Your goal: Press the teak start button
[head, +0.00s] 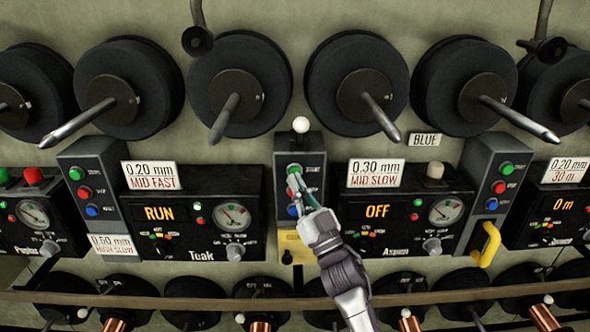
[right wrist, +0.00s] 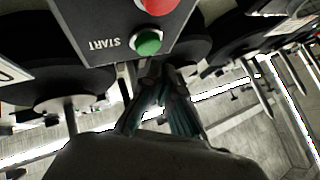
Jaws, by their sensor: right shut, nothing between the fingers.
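The Teak panel (head: 192,212) is left of centre in the head view, and its display (head: 166,213) reads RUN. A grey button box (head: 313,165) stands between the Teak and Aspen panels. Its green START button (head: 294,170) is at the top, with a red button below, partly hidden by my fingers. My right gripper (head: 297,186) is shut and empty in front of this box, just below the green button. In the right wrist view the green button (right wrist: 148,42) shows clear, close to the fingertips (right wrist: 158,72). I cannot tell whether they touch the box. My left gripper is not in view.
Another button box (head: 90,185) stands left of the Teak panel, and a third (head: 495,190) right of the Aspen panel (head: 385,210), which reads OFF. Dark spools with protruding spindles (head: 225,118) line the top. A rail (head: 200,300) crosses below the panels.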

